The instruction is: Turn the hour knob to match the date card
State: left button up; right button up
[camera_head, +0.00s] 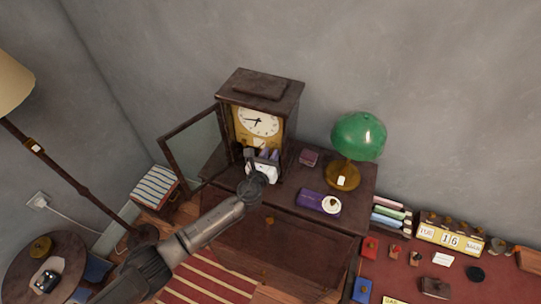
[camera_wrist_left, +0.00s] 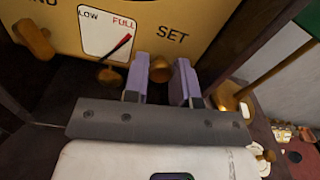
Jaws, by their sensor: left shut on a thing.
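The clock (camera_head: 258,122) is a dark wooden case on the cabinet, with its glass door (camera_head: 195,145) swung open to the left. Its white dial (camera_head: 258,121) has dark hands. My left gripper (camera_head: 263,153) reaches into the lower front of the clock. In the left wrist view, its two lilac fingers (camera_wrist_left: 161,82) are shut on a round brass knob (camera_wrist_left: 160,68) below and left of the word SET. Which knob is the hour knob I cannot read. The date card (camera_head: 450,240) is a yellow block showing 16, at the right. My right gripper is not in view.
A green-shaded lamp (camera_head: 358,136) stands right of the clock, beside a purple box (camera_head: 318,201). The wrist view shows a LOW–FULL gauge (camera_wrist_left: 106,34), its needle towards FULL, and another brass knob (camera_wrist_left: 109,75) nearby. The red desk (camera_head: 400,278) holds several small items.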

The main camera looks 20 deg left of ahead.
pick_arm(q)
jog(key=n+b, duration=0.2)
jog(key=n, duration=0.3)
jog(key=shift+f+n, duration=0.1)
jog(key=shift+n, duration=0.2)
jog(key=n, duration=0.2)
jog(key=shift+n+b, duration=0.3)
jog(key=shift+b, duration=0.05)
jog(key=n, duration=1.3)
jog(key=shift+r+n+b, duration=0.2)
jog(key=shift+n+b, duration=0.1)
jog(key=shift+b, duration=0.1)
jog(key=shift+d, duration=0.1)
jog(key=o, duration=0.7)
jog(key=shift+c, duration=0.2)
